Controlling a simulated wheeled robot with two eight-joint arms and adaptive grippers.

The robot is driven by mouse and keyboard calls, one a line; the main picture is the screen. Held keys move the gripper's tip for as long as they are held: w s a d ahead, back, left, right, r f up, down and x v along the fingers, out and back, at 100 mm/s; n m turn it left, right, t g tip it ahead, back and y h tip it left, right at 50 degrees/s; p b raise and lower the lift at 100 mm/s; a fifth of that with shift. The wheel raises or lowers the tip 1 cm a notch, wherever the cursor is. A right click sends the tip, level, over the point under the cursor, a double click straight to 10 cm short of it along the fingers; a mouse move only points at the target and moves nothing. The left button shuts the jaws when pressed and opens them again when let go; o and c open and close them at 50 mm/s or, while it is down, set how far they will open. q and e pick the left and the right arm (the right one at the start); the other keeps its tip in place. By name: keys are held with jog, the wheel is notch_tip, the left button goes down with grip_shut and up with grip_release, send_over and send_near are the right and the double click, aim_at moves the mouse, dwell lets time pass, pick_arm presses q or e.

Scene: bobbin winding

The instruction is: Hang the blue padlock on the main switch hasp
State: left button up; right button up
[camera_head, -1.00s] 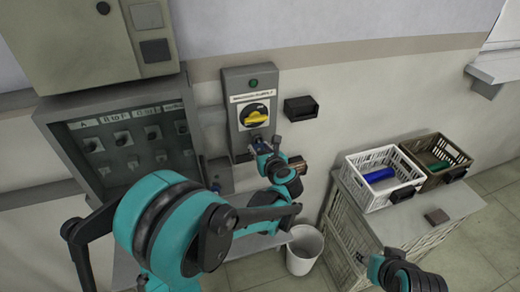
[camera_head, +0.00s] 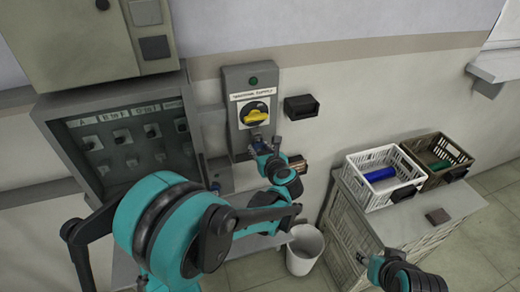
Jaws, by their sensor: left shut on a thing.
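The main switch box (camera_head: 235,80) is a grey panel on the wall with a green lamp on top and a yellow rotary handle (camera_head: 256,117) on a black disc. My left gripper (camera_head: 258,143) is just below the handle, at the lower part of the box. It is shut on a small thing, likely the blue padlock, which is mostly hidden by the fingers. The hasp is too small and covered to make out. Part of my right arm (camera_head: 405,275) shows at the lower right; its fingertips are not clear.
A black holder (camera_head: 301,107) is on the wall right of the switch box. An open grey cabinet (camera_head: 60,120) with labelled knobs is at the left. A white crate (camera_head: 358,183) with a blue roll and a brown crate (camera_head: 462,158) stand on the right. A white bin (camera_head: 304,262) stands below.

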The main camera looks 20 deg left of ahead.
pick_arm(q)
jog(key=o, duration=1.3)
jog(key=shift+f, duration=0.1)
jog(key=shift+o, duration=0.2)
